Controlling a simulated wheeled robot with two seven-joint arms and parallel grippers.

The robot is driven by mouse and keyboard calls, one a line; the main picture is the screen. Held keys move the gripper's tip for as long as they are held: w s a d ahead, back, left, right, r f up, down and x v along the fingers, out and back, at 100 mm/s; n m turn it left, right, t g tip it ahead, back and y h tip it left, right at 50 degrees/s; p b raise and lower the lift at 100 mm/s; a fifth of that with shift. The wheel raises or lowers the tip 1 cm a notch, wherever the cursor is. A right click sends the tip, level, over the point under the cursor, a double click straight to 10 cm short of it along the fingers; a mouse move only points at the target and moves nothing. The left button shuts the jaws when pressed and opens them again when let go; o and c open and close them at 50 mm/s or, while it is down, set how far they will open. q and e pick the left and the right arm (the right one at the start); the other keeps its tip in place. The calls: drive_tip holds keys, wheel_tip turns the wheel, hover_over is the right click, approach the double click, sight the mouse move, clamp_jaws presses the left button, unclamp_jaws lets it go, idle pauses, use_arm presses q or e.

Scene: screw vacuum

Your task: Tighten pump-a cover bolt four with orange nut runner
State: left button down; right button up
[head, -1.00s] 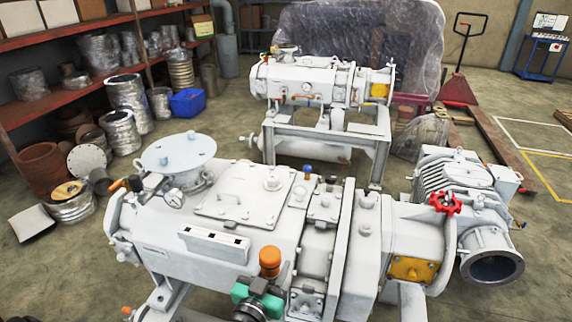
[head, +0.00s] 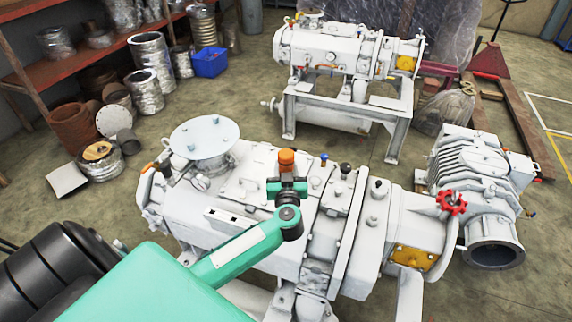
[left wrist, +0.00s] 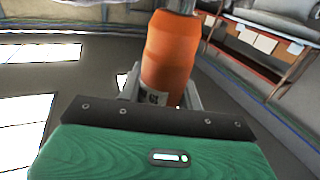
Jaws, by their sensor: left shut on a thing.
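The near white pump (head: 335,225) fills the middle of the head view. A flat cover plate (head: 236,189) with small bolts sits on its top. The plate's right part is partly hidden by my arm. My left gripper (head: 287,183) is over the pump top, shut on the orange nut runner (head: 286,160), which stands roughly upright. In the left wrist view the orange nut runner (left wrist: 171,55) sits between the fingers. I cannot tell whether its lower end touches a bolt. Which bolt is number four is not readable. My right gripper is not in view.
A second white pump (head: 340,55) on a grey stand (head: 393,119) is behind. A red valve handwheel (head: 452,202) sticks up at the right. A round flange (head: 204,137) and gauge rise left of the cover.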

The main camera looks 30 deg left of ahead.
use_arm(q)
drive_tip(key=shift+r, duration=0.1)
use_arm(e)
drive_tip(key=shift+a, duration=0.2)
use_arm(q)
drive_tip(key=shift+r+p, duration=0.15)
drive_tip(key=shift+p, duration=0.7)
drive_tip(key=shift+f, duration=0.75)
drive_tip(key=shift+f+b, duration=0.45)
drive_tip(key=shift+f, duration=1.8)
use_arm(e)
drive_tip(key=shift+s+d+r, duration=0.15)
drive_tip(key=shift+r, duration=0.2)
use_arm(q)
drive_tip(key=shift+r, duration=0.1)
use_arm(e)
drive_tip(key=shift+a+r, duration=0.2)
use_arm(q)
drive_tip(key=shift+p, duration=0.55)
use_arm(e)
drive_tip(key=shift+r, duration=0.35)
